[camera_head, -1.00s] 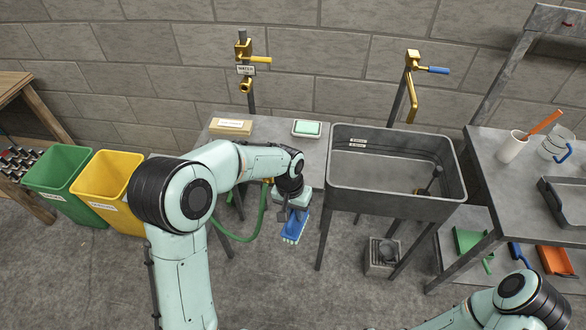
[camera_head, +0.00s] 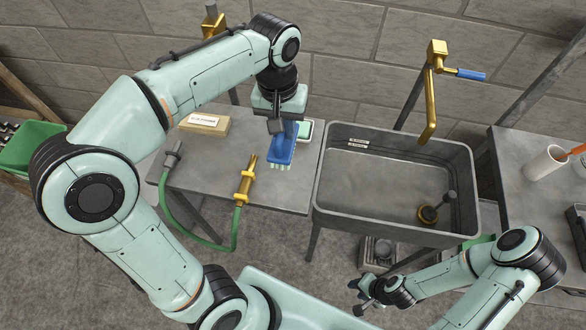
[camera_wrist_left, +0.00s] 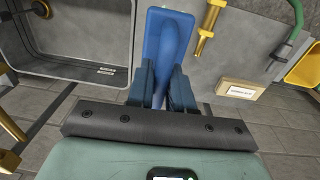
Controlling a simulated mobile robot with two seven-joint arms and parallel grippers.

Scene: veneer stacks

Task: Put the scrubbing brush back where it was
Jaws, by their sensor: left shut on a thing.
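The scrubbing brush (camera_head: 282,152) is blue with pale bristles. My left gripper (camera_head: 283,128) is shut on it and holds it over the grey side table (camera_head: 285,190), left of the sink; I cannot tell whether the bristles touch the top. In the left wrist view the blue brush (camera_wrist_left: 166,38) stands out between the two fingers of the left gripper (camera_wrist_left: 160,90). My right gripper (camera_head: 364,294) is low in front of the sink, empty, with its fingers seemingly apart.
A brass tap (camera_head: 434,90) rises behind the sink.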

